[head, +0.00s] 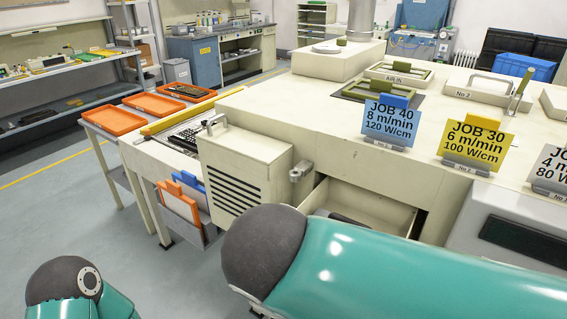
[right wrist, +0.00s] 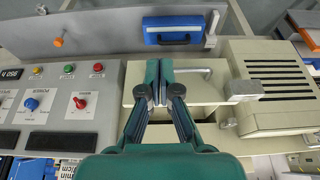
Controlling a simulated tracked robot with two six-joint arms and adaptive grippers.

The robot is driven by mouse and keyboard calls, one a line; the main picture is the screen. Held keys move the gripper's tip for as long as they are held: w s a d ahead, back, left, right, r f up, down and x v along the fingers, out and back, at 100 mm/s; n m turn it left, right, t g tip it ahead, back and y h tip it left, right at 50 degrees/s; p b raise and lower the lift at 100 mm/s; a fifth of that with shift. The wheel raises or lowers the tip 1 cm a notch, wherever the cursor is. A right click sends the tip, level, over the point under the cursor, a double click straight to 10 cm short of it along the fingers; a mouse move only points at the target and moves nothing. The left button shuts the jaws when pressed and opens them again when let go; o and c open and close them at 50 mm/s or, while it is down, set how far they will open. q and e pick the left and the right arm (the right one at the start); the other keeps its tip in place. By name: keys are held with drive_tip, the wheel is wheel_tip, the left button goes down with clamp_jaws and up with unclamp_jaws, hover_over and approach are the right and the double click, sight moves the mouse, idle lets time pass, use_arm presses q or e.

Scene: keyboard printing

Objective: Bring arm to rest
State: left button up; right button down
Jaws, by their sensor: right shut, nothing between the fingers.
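My right gripper (right wrist: 158,82) is in the right wrist view, with its two teal fingers together and nothing between them. It is in front of a cream machine front with a metal handle (right wrist: 190,75). In the head view, a teal link of my right arm (head: 400,265) crosses the lower right and hides part of the machine. A teal and dark grey part of my left arm (head: 65,285) shows at the bottom left. My left gripper is in neither view.
An open cream drawer (head: 372,208) lies just behind my right arm. A vented cream box (head: 245,165) stands left of it. A panel with knobs and buttons (right wrist: 60,105) is left of the right gripper. Grey floor (head: 60,215) is clear at left.

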drive_tip(key=w+f+n+g+y, duration=0.3)
drive_tip(key=f+n+g+y, duration=0.1)
drive_tip(key=f, duration=2.2)
drive_tip(key=s+d+f+y, duration=0.1)
drive_tip(key=s+d+f, duration=0.2)
drive_tip(key=f, duration=0.6)
drive_tip(key=s+d+f+t+y, duration=0.1)
drive_tip(key=s+d+f, duration=0.3)
drive_tip(key=f, duration=0.5)
drive_tip(key=shift+d+n, duration=0.3)
drive_tip(key=shift+d, duration=0.9)
